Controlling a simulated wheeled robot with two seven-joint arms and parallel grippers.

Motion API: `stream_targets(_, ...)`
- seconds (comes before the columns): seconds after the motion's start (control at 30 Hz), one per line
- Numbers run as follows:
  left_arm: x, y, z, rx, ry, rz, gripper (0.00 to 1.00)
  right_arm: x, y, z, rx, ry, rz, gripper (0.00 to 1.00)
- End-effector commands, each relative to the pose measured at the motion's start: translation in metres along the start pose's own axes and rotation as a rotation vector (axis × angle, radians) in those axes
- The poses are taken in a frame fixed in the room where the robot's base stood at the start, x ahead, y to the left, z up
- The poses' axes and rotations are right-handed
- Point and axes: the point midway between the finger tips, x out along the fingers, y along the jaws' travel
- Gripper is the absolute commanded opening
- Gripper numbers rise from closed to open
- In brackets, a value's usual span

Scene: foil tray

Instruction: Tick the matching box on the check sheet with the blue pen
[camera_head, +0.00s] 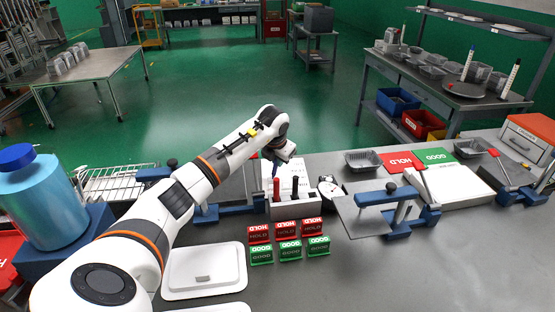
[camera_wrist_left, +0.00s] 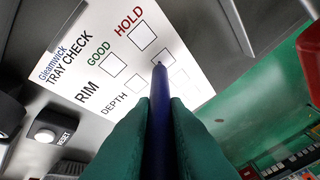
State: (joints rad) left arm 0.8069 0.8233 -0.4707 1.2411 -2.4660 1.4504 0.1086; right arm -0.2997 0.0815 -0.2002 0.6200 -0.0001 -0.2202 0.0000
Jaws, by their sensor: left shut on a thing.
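The white check sheet (camera_wrist_left: 88,62) lies behind the pen holder in the head view (camera_head: 297,170). It has GOOD and HOLD columns, and RIM and DEPTH rows. The boxes I can see look blank. My left gripper (camera_wrist_left: 160,108) has green fingers shut on the blue pen (camera_wrist_left: 160,125). The pen's tip appears over the DEPTH row's HOLD box (camera_wrist_left: 163,58); I cannot tell whether it touches the paper. In the head view my left gripper (camera_head: 277,160) is above the sheet and partly hides it. My right gripper is out of view.
The pen holder (camera_head: 296,210) with a red and a black pen stands just in front of the sheet. Red HOLD and green GOOD blocks (camera_head: 289,251) stand nearer. A dial gauge (camera_head: 328,187) and a grey plate on a blue stand (camera_head: 362,214) are to the right. A foil tray (camera_head: 363,160) lies behind.

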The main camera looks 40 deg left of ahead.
Motion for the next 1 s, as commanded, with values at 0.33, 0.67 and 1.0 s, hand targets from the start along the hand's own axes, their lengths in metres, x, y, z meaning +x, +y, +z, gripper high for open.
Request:
stream_targets(0.33, 0.0016, -0.0028, -0.0001, 0.000, -0.001, -0.001, 0.00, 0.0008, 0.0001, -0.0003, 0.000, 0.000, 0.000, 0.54)
stream_targets(0.67, 0.0016, -0.0060, -0.0010, 0.000, -0.001, -0.002, 0.00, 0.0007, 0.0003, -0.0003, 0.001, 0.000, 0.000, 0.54)
stream_targets(1.0, 0.0009, -0.0064, 0.0006, 0.001, -0.001, -0.002, 0.00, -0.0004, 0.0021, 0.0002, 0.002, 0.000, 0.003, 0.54)
